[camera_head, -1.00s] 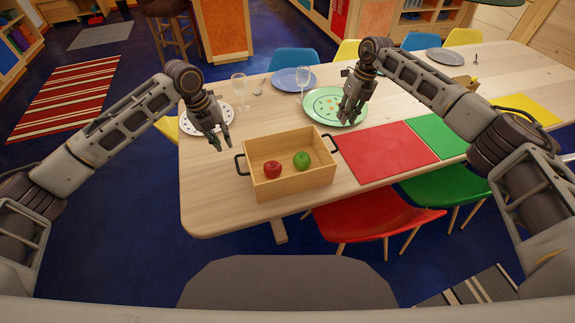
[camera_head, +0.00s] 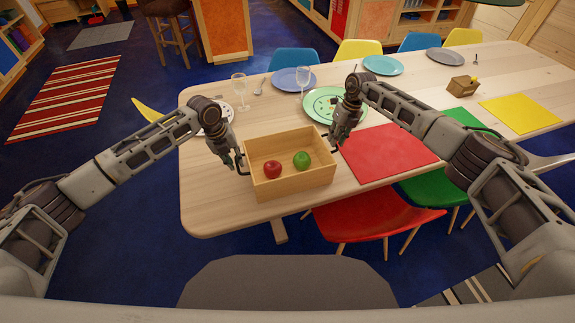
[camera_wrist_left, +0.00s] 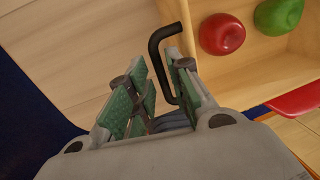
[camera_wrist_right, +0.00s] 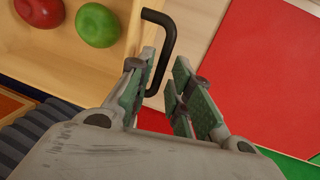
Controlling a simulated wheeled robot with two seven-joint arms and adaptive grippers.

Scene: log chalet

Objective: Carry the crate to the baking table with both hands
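The light wooden crate (camera_head: 295,187) stands on the dining table with a red apple (camera_head: 272,170) and a green apple (camera_head: 301,160) inside. My left gripper (camera_head: 238,164) is at its left end. In the left wrist view its fingers are apart, with the black left handle (camera_wrist_left: 156,50) between them, nearer the right finger. My right gripper (camera_head: 333,142) is at the right end. In the right wrist view its fingers are apart, with the black right handle (camera_wrist_right: 170,40) between them, nearer the left finger. I cannot tell which table is the baking table.
The wooden dining table (camera_head: 210,205) holds a green plate (camera_head: 320,110), glasses, other plates, a red mat (camera_head: 385,160) and a small wooden box (camera_head: 462,86). A red chair (camera_head: 370,218) stands at its near side. Blue floor is open at the left, with a striped rug (camera_head: 68,98).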

